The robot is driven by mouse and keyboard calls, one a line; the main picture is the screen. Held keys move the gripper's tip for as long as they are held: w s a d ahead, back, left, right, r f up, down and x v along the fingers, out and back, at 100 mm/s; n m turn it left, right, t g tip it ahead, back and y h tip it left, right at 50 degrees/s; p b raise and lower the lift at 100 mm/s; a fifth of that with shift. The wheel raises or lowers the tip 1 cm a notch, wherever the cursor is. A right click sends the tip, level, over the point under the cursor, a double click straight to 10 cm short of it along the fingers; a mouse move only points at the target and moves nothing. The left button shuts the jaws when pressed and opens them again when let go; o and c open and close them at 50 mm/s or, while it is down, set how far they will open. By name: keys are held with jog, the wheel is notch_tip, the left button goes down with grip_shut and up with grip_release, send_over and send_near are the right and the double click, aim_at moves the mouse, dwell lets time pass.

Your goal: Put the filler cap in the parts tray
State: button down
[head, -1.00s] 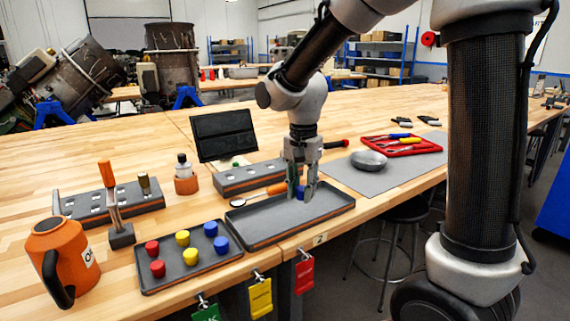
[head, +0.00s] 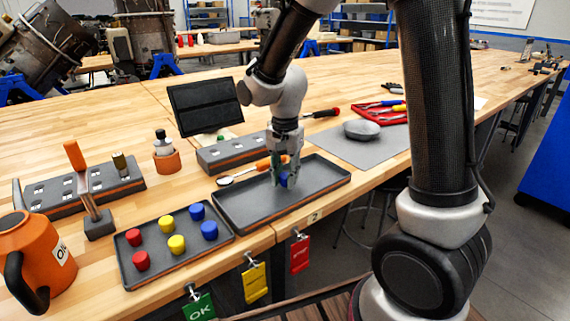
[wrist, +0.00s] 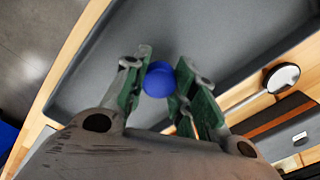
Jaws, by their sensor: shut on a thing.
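A blue filler cap (head: 284,180) is between the fingertips of my gripper (head: 285,182). My gripper is shut on it. In the wrist view the round blue cap shows between the two green-sided fingers (wrist: 160,82). The empty dark grey parts tray (head: 245,217) lies near the front edge of the bench. It also shows in the wrist view (wrist: 230,30). My gripper points down over the tray's inside, with the cap low near its floor. I cannot tell whether the cap touches the floor.
Left of the parts tray, another tray (head: 133,278) holds several red, yellow and blue caps. An orange oil can (head: 40,250) stands at far left. Behind the parts tray lie an inspection mirror (head: 226,180) and a slotted block (head: 222,155). A metal bowl (head: 361,130) sits right.

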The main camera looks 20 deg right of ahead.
aim_at(285, 175)
jog(key=shift+f, duration=0.5)
jog(key=c, duration=0.9)
grip_release()
jog(key=shift+r, duration=3.5)
